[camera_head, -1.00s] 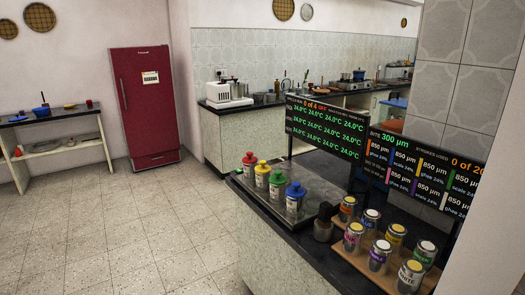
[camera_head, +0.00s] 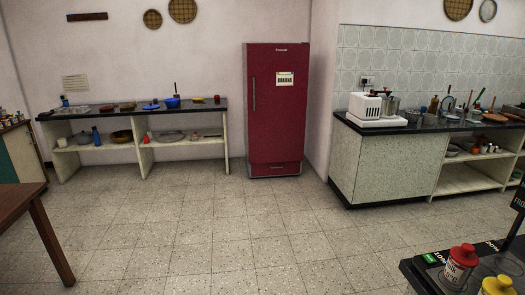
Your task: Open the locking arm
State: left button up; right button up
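No part that I can clearly make out as a locking arm shows in the head view. A white countertop machine (camera_head: 366,106) with a steel-coloured vessel (camera_head: 390,105) beside it stands on a white base at the left end of the right-hand counter. It is too small to tell whether it has an arm. Neither of my grippers is in view.
A red fridge (camera_head: 277,112) stands against the back wall. A dark-topped shelf bench (camera_head: 140,108) is left of it. A brown table (camera_head: 28,215) is at the left edge. Lidded tumblers, one red (camera_head: 458,266), one yellow (camera_head: 497,287), stand at bottom right. The middle floor is clear.

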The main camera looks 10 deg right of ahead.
aim_at(386, 92)
jog(key=i+j+z, duration=0.15)
jog(key=i, duration=1.75)
jog(key=i+l+z, duration=0.2)
jog(key=i+z, duration=0.2)
jog(key=i, duration=0.2)
jog(key=i+z, duration=0.4)
jog(key=i, duration=0.25)
jog(key=i+j+z, duration=0.15)
jog(key=i+z, duration=0.25)
jog(key=i, duration=0.25)
jog(key=i+j+z, duration=0.2)
jog(key=i, duration=0.65)
jog(key=l, duration=0.1)
